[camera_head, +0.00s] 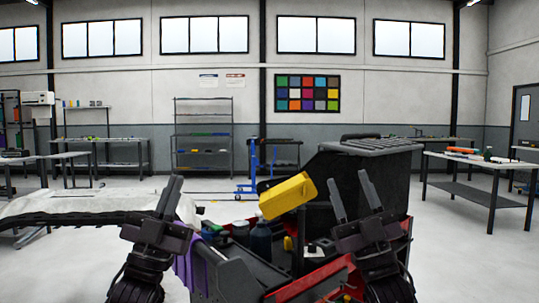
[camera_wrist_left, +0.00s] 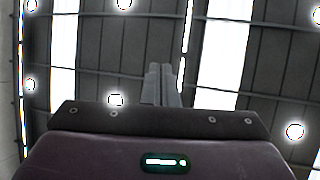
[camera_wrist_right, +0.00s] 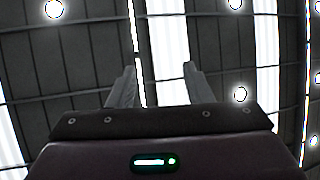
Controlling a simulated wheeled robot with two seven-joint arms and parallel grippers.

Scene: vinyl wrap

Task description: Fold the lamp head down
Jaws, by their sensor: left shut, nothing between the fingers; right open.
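The yellow lamp head (camera_head: 287,196) shows in the head view at the middle, tilted up to the right above the tool cart. The wrist views show only my left fingers (camera_wrist_left: 156,68) together and my right fingers (camera_wrist_right: 159,66) apart against the ceiling.
A white-covered surface (camera_head: 85,201) lies left. A worktable (camera_head: 480,163) stands right, with open floor around it.

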